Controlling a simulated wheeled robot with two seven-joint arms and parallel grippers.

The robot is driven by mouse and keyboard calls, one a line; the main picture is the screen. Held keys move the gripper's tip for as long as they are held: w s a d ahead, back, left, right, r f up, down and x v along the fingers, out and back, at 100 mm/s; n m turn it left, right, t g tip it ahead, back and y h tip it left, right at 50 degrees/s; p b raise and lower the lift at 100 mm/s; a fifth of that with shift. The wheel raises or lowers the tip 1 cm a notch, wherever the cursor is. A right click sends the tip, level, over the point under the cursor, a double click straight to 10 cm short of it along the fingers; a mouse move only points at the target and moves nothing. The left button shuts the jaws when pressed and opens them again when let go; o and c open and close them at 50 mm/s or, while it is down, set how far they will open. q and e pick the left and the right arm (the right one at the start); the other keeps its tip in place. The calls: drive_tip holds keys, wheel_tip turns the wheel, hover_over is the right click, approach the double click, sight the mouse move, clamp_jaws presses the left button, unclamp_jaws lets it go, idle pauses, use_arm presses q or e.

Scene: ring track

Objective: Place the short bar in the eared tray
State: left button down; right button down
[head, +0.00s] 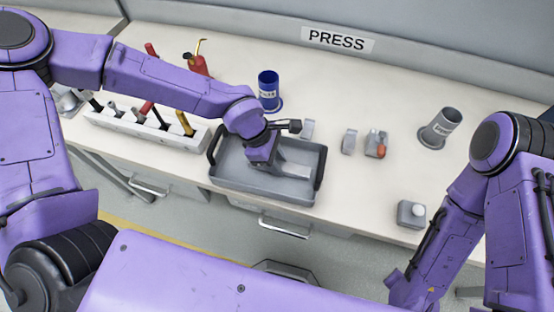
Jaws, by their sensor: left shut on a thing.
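The eared tray (228,185) is a grey tray with dark handles at its left and right ends, near the front edge of the bench. My left gripper (278,172) reaches down over the middle of the tray. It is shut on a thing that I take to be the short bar. A light grey piece (297,172) shows low beside the hand, inside the tray's outline. I cannot tell bar from finger there, nor whether it touches the tray floor. My right arm hangs at the lower right, with no fingertips visible.
A white rack (192,143) with several tools stands left of the tray. A blue cup (268,88) stands behind it.

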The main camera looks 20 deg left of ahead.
use_arm(q)
drive_tip(key=shift+f, duration=0.15)
drive_tip(key=c, duration=0.8)
unclamp_jaws()
drive_tip(key=v, duration=1.2)
